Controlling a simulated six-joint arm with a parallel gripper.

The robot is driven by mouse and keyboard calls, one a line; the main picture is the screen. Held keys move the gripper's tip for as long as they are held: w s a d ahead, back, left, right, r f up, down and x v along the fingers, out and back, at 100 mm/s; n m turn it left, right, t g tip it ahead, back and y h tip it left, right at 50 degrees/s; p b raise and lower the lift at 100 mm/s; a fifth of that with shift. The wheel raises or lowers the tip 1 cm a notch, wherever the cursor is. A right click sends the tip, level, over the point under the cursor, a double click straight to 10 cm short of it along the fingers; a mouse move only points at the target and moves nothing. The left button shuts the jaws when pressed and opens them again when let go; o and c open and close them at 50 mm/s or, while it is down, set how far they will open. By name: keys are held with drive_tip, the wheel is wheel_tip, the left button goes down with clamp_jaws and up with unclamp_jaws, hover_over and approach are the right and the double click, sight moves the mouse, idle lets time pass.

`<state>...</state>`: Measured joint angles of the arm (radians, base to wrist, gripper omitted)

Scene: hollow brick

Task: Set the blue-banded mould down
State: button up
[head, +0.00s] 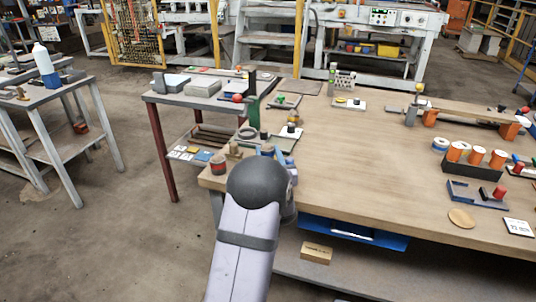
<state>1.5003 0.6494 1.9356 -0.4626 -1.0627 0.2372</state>
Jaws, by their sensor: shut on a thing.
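My own arm rises from the bottom of the head view, and its grey rounded joint covers the near left corner of the workbench (375,175). My gripper is hidden behind this joint, so its fingers and anything between them do not show. I cannot make out a blue-banded mould for certain. A small blue piece (267,150) shows just above the joint at the bench's left side, partly hidden; I cannot tell what it belongs to.
A dark tray with orange-and-white rolls (473,162) and a blue holder (477,195) stand at the right. A cork disc (461,218) and a white card (518,228) lie near the front edge. The bench's middle is clear. A side table (202,97) adjoins on the left.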

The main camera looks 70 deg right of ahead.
drive_tip(key=shift+f, duration=0.1)
drive_tip(key=o, duration=1.1)
drive_tip(key=shift+r, duration=0.25)
drive_tip(key=shift+s+a+f, duration=0.1)
drive_tip(key=shift+s+a, duration=0.1)
drive_tip(key=shift+a, duration=0.1)
drive_tip(key=v, duration=1.1)
drive_tip(key=shift+a+b, duration=0.15)
drive_tip(key=shift+b, duration=0.25)
